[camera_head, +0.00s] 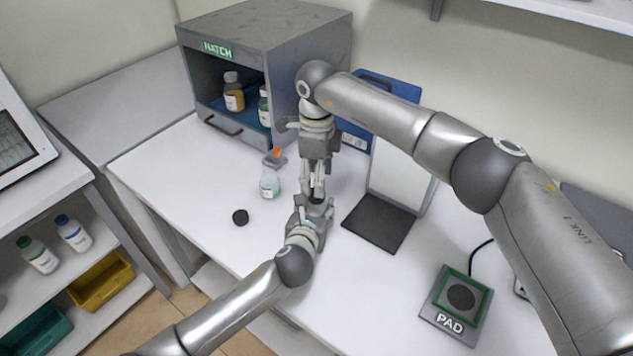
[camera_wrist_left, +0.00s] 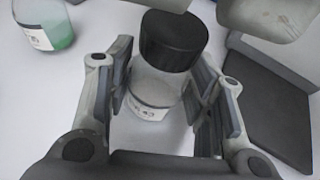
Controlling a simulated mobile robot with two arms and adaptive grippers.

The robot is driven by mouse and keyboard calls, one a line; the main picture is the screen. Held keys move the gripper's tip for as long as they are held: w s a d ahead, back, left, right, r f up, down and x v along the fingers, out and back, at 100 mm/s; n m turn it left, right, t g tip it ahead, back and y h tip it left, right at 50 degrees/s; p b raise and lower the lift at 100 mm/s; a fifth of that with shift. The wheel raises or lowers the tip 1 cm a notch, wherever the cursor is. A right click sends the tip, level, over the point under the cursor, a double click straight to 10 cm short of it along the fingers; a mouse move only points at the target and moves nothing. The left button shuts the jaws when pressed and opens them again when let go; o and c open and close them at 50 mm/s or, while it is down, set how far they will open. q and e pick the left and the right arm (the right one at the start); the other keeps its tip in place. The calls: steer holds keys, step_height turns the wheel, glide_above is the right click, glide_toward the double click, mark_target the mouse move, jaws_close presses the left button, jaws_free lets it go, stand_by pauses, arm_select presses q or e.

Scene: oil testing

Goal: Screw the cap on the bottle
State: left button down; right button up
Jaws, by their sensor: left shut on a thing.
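My left gripper (camera_head: 314,212) is shut on a clear bottle (camera_wrist_left: 152,88) with a white label. In the left wrist view its fingers (camera_wrist_left: 160,105) are on both sides of the bottle. A black cap (camera_wrist_left: 174,40) sits on the bottle's top; I cannot tell how tightly it is seated. My right gripper (camera_head: 317,188) points down from above, close over the bottle. Parts of its fingers show at the top edge of the left wrist view, apart from each other, with the cap's top uncovered below them. The bottle is mostly hidden in the head view.
A round black cap (camera_head: 240,217) lies on the white table. A bottle with green liquid (camera_head: 269,185) stands left of my grippers, before a small orange-topped item (camera_head: 275,157). The grey hatch box (camera_head: 290,35) is behind. A black-based stand (camera_head: 379,222) and pad device (camera_head: 458,301) are right.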

steer(key=shift+o, duration=0.4)
steer(key=o, duration=0.5)
step_height(320, 180, up, 12)
steer(key=shift+f, duration=0.1)
arm_select(q)
steer(key=c, duration=0.6)
jaws_free()
